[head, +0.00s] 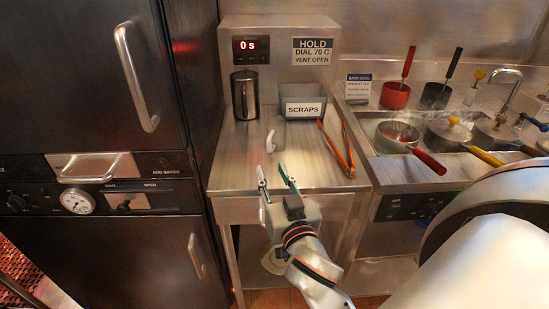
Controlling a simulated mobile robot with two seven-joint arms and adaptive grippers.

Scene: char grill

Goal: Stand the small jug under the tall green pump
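A steel jug-like vessel (244,95) stands upright at the back left of the steel counter; I cannot tell whether it is the small jug. I see no tall green pump in the head view. My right gripper (273,176) is at the front edge of the counter, with its two fingers apart and nothing seen between them. It is well in front of the vessel. My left gripper is not in view.
A grey scraps bin (304,103) and orange-handled tongs (336,147) are on the counter (233,165). A small pale object (270,142) lies beyond my gripper. Several pots, including a red-handled pan (397,134), stand at the right. A dark oven cabinet (80,95) fills the left.

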